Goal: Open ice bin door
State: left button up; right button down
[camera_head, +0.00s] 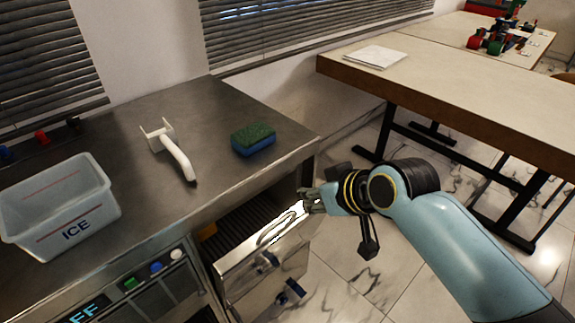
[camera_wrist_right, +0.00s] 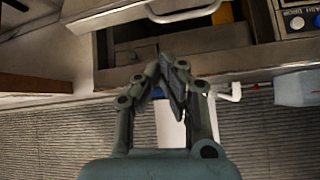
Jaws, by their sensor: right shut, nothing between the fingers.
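The metal door (camera_head: 265,268) on the counter front stands tilted outward, with a dark opening (camera_head: 232,222) behind its upper edge. Its pale bar handle (camera_head: 277,225) runs near that edge. In the right wrist view the handle (camera_wrist_right: 185,16) shows at the top. My right gripper (camera_head: 308,201) is shut and empty at the door's upper right corner; whether it touches the door is unclear. Its closed fingers show in the right wrist view (camera_wrist_right: 168,77). My left gripper is not in view.
A clear bin marked ICE (camera_head: 60,207), a white scoop-like tool (camera_head: 174,150) and a green-and-blue sponge (camera_head: 253,139) sit on the steel counter (camera_head: 225,100). Coloured buttons (camera_head: 157,267) line its front. A long table (camera_head: 450,80) stands right; marble floor lies between.

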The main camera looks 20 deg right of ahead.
jog(key=b, duration=0.2)
send_over(290, 219)
notch_tip(290, 219, down, 7)
jog(key=shift+r, duration=0.2)
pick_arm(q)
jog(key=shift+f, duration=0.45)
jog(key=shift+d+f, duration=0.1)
